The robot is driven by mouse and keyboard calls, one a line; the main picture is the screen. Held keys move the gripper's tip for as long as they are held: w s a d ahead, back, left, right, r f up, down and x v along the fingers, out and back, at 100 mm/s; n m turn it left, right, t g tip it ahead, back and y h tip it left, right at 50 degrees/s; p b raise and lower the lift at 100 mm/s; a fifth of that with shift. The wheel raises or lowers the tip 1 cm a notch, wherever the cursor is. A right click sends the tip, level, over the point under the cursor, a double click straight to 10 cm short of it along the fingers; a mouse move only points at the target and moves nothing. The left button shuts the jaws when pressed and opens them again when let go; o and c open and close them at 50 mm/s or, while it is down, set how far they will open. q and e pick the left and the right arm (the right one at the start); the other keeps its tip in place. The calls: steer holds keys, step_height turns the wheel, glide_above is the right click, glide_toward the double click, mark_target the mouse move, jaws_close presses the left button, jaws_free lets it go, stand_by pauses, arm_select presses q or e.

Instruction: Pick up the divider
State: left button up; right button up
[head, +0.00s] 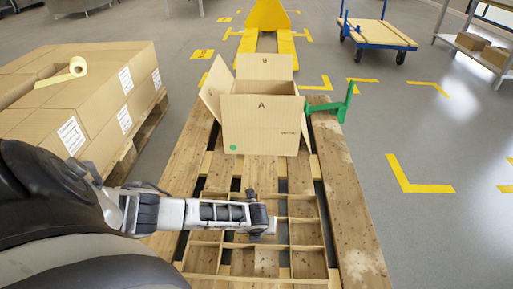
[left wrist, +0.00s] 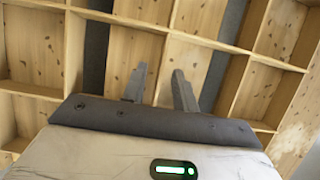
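The divider (head: 291,248) is a light wooden grid of open square compartments. It lies flat on the pallet in front of the cardboard box in the head view. In the left wrist view its thin walls (left wrist: 258,62) fill the upper part. My left gripper (head: 270,221) reaches in from the left over the middle of the divider and hides part of it. In the left wrist view the two fingers of this gripper (left wrist: 158,88) point at the divider and stand apart. A divider wall runs near them; I cannot tell whether they touch it. My right gripper is not in view.
An open cardboard box (head: 262,125) marked A stands on the wooden pallet (head: 352,200) behind the divider. A green tape dispenser (head: 338,106) is at its right. Stacked cartons (head: 110,95) with a tape roll (head: 70,70) stand at left.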

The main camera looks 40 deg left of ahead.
arm_select(q)
steer(key=shift+f, duration=0.15)
jaws_close()
stand_by(0.4)
